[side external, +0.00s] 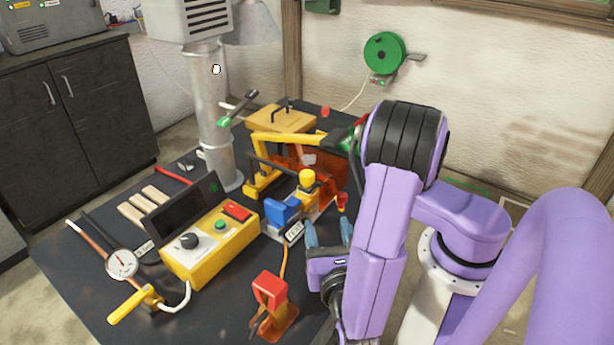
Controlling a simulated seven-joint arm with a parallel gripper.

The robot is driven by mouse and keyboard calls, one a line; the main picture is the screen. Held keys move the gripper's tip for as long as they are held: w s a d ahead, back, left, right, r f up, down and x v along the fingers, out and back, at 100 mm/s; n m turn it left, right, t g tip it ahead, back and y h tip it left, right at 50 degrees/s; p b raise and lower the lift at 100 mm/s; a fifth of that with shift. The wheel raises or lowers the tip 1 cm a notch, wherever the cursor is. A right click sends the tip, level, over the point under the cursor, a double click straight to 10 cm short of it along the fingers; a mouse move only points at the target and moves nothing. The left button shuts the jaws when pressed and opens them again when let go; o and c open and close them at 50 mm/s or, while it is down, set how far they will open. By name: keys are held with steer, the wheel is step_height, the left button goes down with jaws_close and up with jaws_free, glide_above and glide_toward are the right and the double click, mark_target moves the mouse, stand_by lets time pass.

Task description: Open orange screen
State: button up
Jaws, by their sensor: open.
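The orange screen (328,182) is a see-through orange panel at the middle of the bench, behind the blue and yellow clamp device and beside a yellow frame (262,180). It is partly hidden by these, so I cannot tell exactly how it is hinged. My gripper (328,231) is open, with two blue-grey fingers pointing up the picture. It is in front of the screen and to the right of the clamp device, apart from the screen. Nothing shows between its fingers.
A yellow control box (208,250), a pressure gauge (122,263) and a red block (270,288) on an orange base occupy the near bench. A blue and yellow clamp device (290,207) stands close to my gripper. A grey pipe (213,120) rises behind.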

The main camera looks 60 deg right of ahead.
mark_target(309, 181)
steer(key=shift+n+t, duration=0.4)
steer(key=shift+t, duration=0.2)
steer(key=x, duration=1.7)
steer(key=shift+w+a+f, duration=0.2)
steer(key=shift+a, duration=0.05)
steer(key=shift+c, duration=0.4)
jaws_close()
steer(key=shift+d, duration=0.1)
